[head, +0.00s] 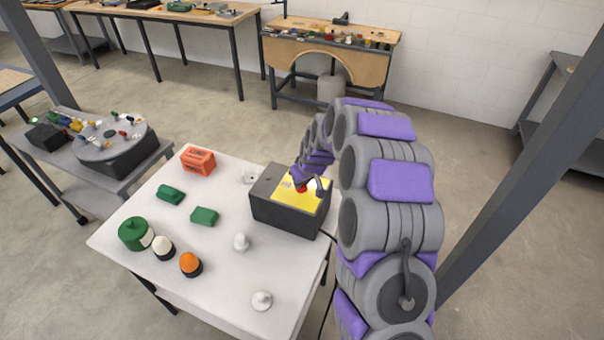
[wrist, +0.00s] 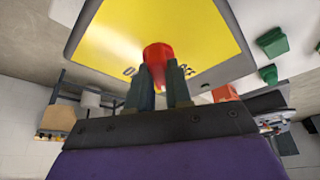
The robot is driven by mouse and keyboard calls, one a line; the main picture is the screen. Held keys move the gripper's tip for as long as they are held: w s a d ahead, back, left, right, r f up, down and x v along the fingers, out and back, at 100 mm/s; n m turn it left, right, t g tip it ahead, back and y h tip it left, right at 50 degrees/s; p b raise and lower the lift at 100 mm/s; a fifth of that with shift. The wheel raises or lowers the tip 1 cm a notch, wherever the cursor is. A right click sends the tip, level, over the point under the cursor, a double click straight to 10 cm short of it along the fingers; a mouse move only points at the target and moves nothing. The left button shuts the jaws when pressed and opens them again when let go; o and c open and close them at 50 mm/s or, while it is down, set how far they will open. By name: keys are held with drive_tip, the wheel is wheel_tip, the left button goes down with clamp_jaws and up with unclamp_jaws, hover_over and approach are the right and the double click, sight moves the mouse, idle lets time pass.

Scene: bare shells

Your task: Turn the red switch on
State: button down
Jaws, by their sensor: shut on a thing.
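The red switch (head: 301,188) is a small red knob on the yellow top plate (head: 283,196) of a dark grey box (head: 285,215) at the right of the white table. My gripper (head: 306,182) reaches down onto the knob from above. In the wrist view the dark fingers of my gripper (wrist: 165,90) are shut around the red switch (wrist: 158,56), with its red end showing beyond them. Dark lettering on the yellow plate (wrist: 115,30) is partly hidden by the fingers. The knob's exact angle cannot be told.
The white table (head: 215,270) also holds an orange-red block (head: 198,160), green blocks (head: 204,216), a green round piece (head: 134,233), an orange knob (head: 190,264) and white knobs (head: 241,242). A grey side table (head: 85,180) with a round panel stands left. Workbenches stand behind.

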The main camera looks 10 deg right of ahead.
drive_tip(key=m+p, duration=0.1)
drive_tip(key=m+h+p, duration=0.1)
drive_tip(key=m+p, duration=0.1)
drive_tip(key=shift+s+f+m, duration=0.1)
drive_tip(key=shift+s+m, duration=0.05)
drive_tip(key=shift+m, duration=0.15)
drive_tip(key=m+h+p, duration=0.1)
drive_tip(key=m, duration=0.1)
drive_tip(key=shift+a+f+m+h, duration=0.1)
drive_tip(key=shift+m+h, duration=0.2)
drive_tip(key=m, duration=0.1)
drive_tip(key=m+b, duration=0.1)
drive_tip(key=shift+f+m+h, duration=0.2)
drive_tip(key=shift+m+h, duration=0.1)
drive_tip(key=shift+h, duration=0.1)
drive_tip(key=shift+a+m+g+h+b, duration=0.1)
drive_tip(key=shift+m+g+h+b, duration=0.25)
drive_tip(key=shift+m+b, duration=1.05)
drive_tip(key=shift+b, duration=0.25)
drive_tip(key=shift+g, duration=0.25)
drive_tip(key=c, duration=1)
unclamp_jaws()
drive_tip(key=shift+s+r, duration=0.1)
drive_tip(key=shift+r, duration=0.05)
drive_tip(key=shift+c, duration=0.2)
